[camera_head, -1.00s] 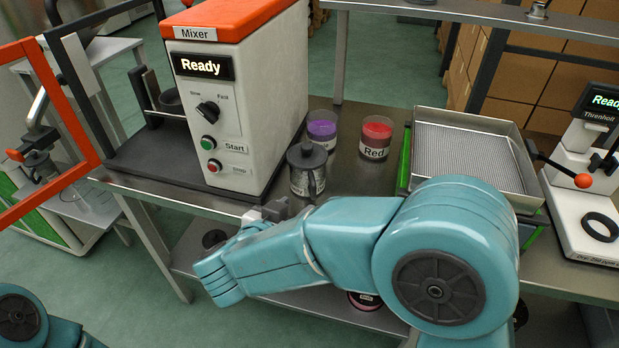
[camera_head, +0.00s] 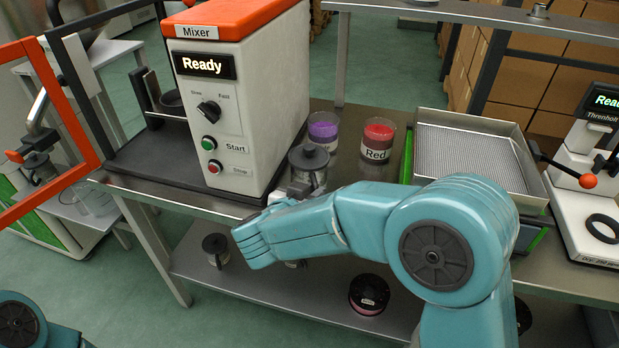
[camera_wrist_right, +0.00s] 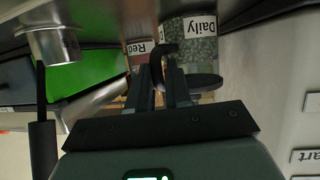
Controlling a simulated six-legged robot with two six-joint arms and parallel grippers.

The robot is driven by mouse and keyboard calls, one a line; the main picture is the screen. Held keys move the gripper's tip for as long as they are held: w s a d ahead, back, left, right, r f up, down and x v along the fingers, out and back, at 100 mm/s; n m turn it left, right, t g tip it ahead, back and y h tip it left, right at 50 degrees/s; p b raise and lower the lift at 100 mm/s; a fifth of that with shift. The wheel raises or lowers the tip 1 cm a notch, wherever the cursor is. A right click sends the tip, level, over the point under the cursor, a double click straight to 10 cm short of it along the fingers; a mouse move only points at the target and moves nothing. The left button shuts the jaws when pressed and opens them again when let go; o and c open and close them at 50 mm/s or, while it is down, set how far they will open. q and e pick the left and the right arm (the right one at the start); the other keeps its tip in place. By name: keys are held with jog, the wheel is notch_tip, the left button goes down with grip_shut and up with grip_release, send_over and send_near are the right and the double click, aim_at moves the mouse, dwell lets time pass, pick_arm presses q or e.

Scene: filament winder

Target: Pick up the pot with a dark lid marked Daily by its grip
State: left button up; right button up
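The grey speckled pot marked Daily (camera_wrist_right: 200,38) shows upside down in the wrist view, with its dark lid (camera_wrist_right: 205,84) below. In the head view the pot (camera_head: 318,180) stands upright on the table, right of the mixer; its label is not seen there. My right gripper (camera_wrist_right: 162,72) is at the pot's dark grip (camera_wrist_right: 163,52), with its two fingers apart on either side of it. Contact with the grip cannot be made out. In the head view my right gripper (camera_head: 288,192) is in front of the pot. My left gripper is out of view.
The mixer (camera_head: 240,110) stands close on the left. Purple (camera_head: 323,130) and red (camera_head: 377,140) containers stand behind the pot. A sieve tray (camera_head: 465,150) is to the right. Another dark-lidded pot (camera_head: 215,248) and a jar (camera_head: 369,293) are on the lower shelf (camera_head: 320,290).

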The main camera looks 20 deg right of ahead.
grip_shut()
notch_tip(320, 180, up, 20)
jog(key=p, duration=0.6)
